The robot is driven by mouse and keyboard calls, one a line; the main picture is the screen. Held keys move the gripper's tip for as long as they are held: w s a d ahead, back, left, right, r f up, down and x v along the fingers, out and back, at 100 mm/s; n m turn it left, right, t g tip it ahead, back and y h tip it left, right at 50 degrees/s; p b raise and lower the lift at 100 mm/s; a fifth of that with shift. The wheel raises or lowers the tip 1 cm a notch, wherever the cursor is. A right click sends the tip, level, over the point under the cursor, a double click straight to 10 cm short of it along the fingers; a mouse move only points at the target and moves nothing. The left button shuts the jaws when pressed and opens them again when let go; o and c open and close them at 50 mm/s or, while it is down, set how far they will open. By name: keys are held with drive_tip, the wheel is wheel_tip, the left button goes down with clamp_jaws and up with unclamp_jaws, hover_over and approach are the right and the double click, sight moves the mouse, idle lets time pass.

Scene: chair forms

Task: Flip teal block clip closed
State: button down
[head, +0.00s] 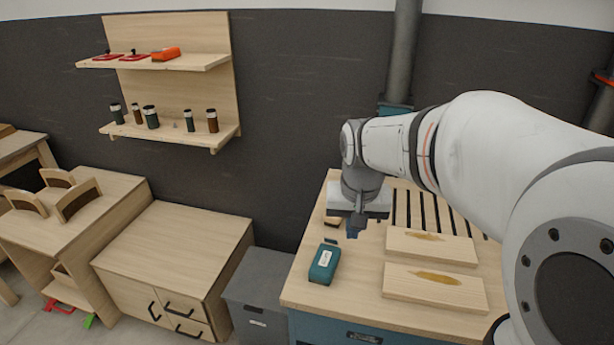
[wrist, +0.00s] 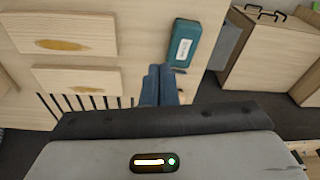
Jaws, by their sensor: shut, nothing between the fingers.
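The teal block (head: 324,264) lies on the wooden worktop near its left edge, with a white label on its top. It also shows in the wrist view (wrist: 190,30), top centre. My gripper (head: 353,234) points down behind and right of the block. In the wrist view its blue fingers (wrist: 160,68) are together, with nothing between them.
Two wooden boards with brown patches, one far (head: 432,246) and one near (head: 435,287), lie right of the block. A slatted area (head: 425,212) is behind them. A small brown-topped item (head: 333,222) sits near my gripper. A grey bin (head: 258,290) stands left of the worktop.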

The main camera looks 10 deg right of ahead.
drive_tip(key=w+m+g+p, duration=0.1)
drive_tip(key=w+m+p, duration=0.1)
drive_tip(key=w, duration=1.4)
drive_tip(key=shift+d+f+m, duration=0.25)
drive_tip(key=shift+f+m, duration=0.2)
drive_tip(key=shift+m, duration=0.05)
drive_tip(key=p, duration=0.2)
hover_over(331, 241)
drive_tip(key=w+d, duration=0.2)
drive_tip(key=w, duration=0.3)
wheel_tip(331, 241, down, 9)
drive_tip(key=s, duration=0.1)
drive_tip(key=s+a+f, duration=0.1)
drive_tip(key=s+f, duration=0.1)
drive_tip(key=shift+s+a, duration=0.15)
drive_tip(key=shift+s, duration=0.1)
drive_tip(key=shift+f, duration=0.15)
drive_tip(key=shift+s, duration=0.1)
drive_tip(key=shift+a, duration=0.15)
drive_tip(key=shift+f+h+b, duration=0.1)
drive_tip(key=shift+h+b, duration=0.2)
drive_tip(key=shift+b, duration=0.05)
